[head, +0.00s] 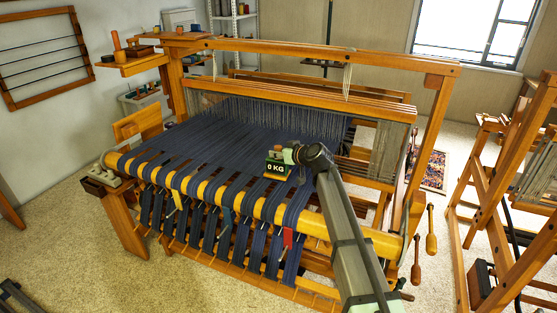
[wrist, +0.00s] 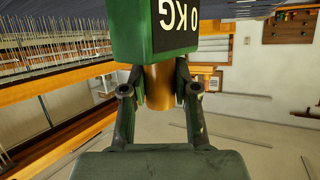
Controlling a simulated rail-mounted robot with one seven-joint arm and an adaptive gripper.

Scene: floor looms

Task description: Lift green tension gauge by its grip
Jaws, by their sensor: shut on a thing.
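The green tension gauge (head: 277,168) is a small box with a dark face reading "0 KG". In the head view it is over the dark blue warp near the front of the loom; I cannot tell if it touches the threads. In the wrist view the gauge (wrist: 130,35) fills the top middle, with its readout upside down. Its brown cylindrical grip (wrist: 160,90) points toward my wrist. My gripper (wrist: 160,84) is shut on this grip, one finger on each side. In the head view my gripper (head: 294,154) is at the gauge's right side, partly hidden by my wrist.
The wooden floor loom (head: 310,49) surrounds the warp (head: 215,145), with a beam overhead behind the gauge. The yellow-banded front beam (head: 325,222) lies below my arm. Another wooden frame (head: 487,190) stands at right. Open floor (head: 60,240) lies at left.

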